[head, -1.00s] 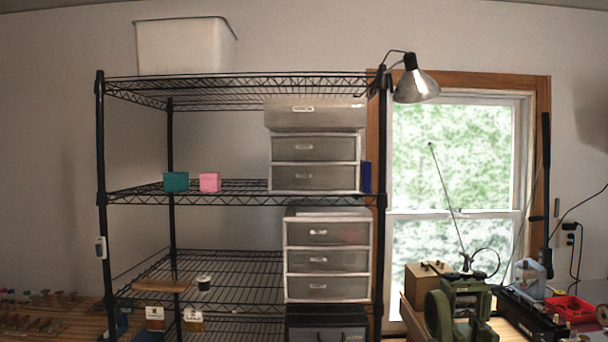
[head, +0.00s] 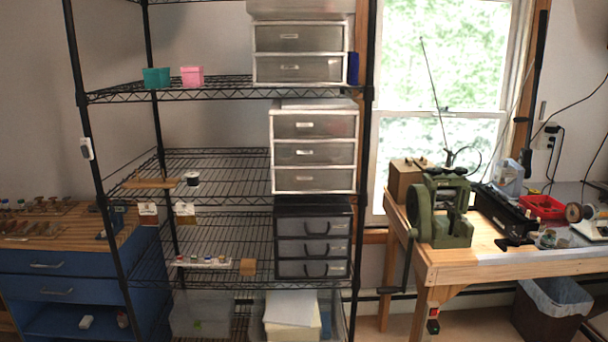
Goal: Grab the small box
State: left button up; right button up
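Several small box-like things show in the head view, and I cannot tell which one the task names. A teal box (head: 156,78) and a pink box (head: 192,76) stand side by side on the upper wire shelf (head: 215,92), left of the grey drawers. A small brown wooden block or box (head: 248,267) sits on a lower wire shelf, left of the black drawer unit. Two small white-fronted items (head: 147,209) (head: 185,209) stand on the same lower shelf, farther back. Neither of my grippers is in view.
Grey drawer units (head: 314,152) and a black drawer unit (head: 313,240) fill the rack's right side. A blue cabinet (head: 50,285) stands left. A wooden workbench (head: 460,265) with a green machine (head: 440,210) and a bin (head: 551,312) stand right.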

aim_at(248, 267)
jog(key=i+u, duration=0.15)
jog(key=i, duration=0.35)
jog(key=i+l+u, duration=0.15)
jog(key=i, duration=0.4)
jog(key=i+l+u, duration=0.15)
jog(key=i, duration=0.35)
jog(key=i+l+u, duration=0.15)
jog(key=i, duration=0.35)
